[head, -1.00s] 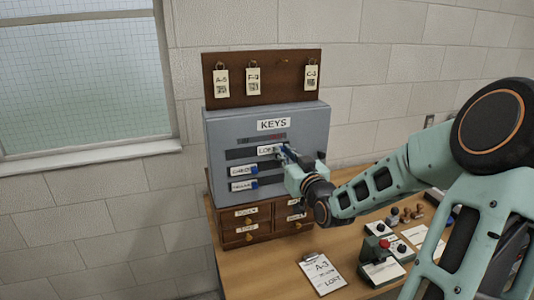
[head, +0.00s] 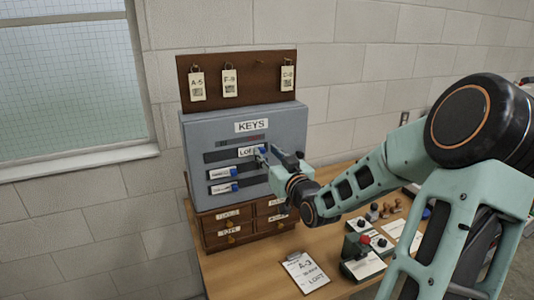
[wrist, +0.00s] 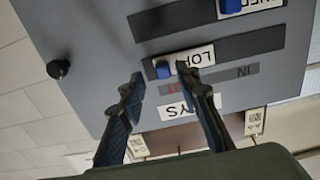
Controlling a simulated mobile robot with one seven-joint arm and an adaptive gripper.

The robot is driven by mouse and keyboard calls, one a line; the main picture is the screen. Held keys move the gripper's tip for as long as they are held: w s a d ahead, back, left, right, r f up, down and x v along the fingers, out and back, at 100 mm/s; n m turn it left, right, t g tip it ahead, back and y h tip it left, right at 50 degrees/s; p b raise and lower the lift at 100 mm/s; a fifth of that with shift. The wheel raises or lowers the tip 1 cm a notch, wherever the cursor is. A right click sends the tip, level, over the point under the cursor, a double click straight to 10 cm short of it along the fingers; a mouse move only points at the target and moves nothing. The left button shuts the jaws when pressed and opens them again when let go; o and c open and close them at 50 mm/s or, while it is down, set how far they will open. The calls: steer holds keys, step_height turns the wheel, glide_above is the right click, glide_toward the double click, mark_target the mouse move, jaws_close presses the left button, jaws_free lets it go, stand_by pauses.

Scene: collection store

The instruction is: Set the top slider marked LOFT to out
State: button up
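The grey KEYS cabinet (head: 240,140) stands on a small drawer unit. Its top slider, with a white LOFT label (head: 247,152) and blue knob (head: 262,149), is toward the right end of its slot. In the wrist view, which is upside down, the knob (wrist: 163,69) lies near the left end of the slot. A dark IN mark (wrist: 243,72) is to the right, and a partly hidden red mark is near the knob. My gripper (wrist: 160,75) is open, its fingertips either side of the knob with a gap visible; one overlaps the LOFT label. My gripper (head: 268,154) hides part of the slot.
Two lower sliders (head: 222,172) sit below LOFT, both toward the left. A key board (head: 240,79) with tags is above.

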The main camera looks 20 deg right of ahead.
steer(key=s, duration=1.1)
steer(key=shift+s, duration=0.2)
steer(key=shift+a, duration=0.1)
